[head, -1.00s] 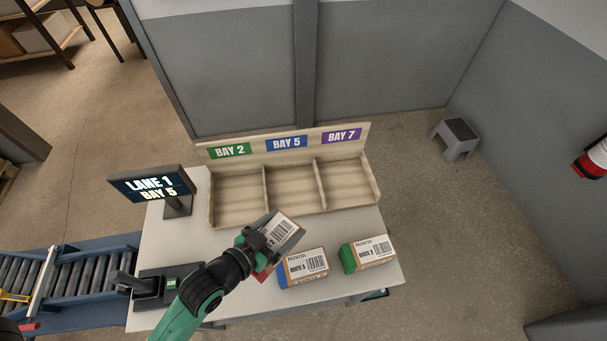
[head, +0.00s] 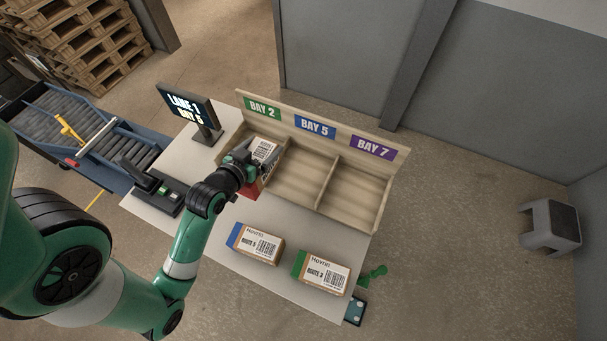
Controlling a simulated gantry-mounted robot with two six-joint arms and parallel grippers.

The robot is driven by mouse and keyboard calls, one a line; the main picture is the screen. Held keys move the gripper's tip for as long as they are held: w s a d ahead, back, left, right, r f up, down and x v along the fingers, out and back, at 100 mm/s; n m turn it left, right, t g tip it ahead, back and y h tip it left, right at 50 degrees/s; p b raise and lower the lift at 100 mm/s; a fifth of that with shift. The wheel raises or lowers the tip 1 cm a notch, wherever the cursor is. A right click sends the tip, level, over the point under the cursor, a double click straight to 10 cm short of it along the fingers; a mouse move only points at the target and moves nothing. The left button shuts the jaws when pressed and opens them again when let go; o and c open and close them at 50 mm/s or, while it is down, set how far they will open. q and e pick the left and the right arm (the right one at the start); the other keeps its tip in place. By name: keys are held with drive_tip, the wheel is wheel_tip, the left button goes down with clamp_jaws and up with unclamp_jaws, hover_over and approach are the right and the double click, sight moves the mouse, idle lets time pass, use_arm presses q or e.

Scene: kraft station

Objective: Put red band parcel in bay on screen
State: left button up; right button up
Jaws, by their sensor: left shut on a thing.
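The red band parcel (head: 264,150) has a white barcode label, and its red band shows low beside the jaws. My left gripper (head: 251,165) is shut on it and holds it at the front of the Bay 2 compartment, near the divider to Bay 5. The jaws hide part of the parcel, and I cannot tell whether it touches the rack. The screen (head: 186,105) reads LANE 1, BAY 5. The bay 5 compartment (head: 300,180) is the middle one of the wooden rack and is empty. My right gripper is not in view.
A blue-band parcel (head: 256,244) and a green-band parcel (head: 321,271) lie on the table (head: 225,262) in front of the rack. The Bay 7 compartment (head: 352,195) is empty. A scanner stand (head: 152,185) and a roller conveyor (head: 60,125) are at the left.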

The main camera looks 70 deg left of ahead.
use_arm(q)
drive_tip(key=shift+w+f, duration=0.1)
drive_tip(key=shift+w, duration=0.3)
drive_tip(key=w+f+b, duration=0.1)
drive_tip(key=w+f, duration=0.2)
drive_tip(key=w, duration=0.1)
drive_tip(key=w+a+f+b, duration=0.1)
drive_tip(key=w+f+b, duration=0.1)
drive_tip(key=w+f, duration=0.1)
drive_tip(key=w+a+f+b, duration=0.1)
drive_tip(key=w+f, duration=0.2)
drive_tip(key=w, duration=0.3)
drive_tip(key=shift+f+b, duration=0.1)
drive_tip(key=shift+b, duration=0.2)
drive_tip(key=f, duration=0.1)
drive_tip(key=f+b, duration=0.1)
drive_tip(key=f, duration=0.1)
drive_tip(key=shift+w, duration=0.25)
drive_tip(key=shift+f+b, duration=0.3)
drive_tip(key=shift+f, duration=0.05)
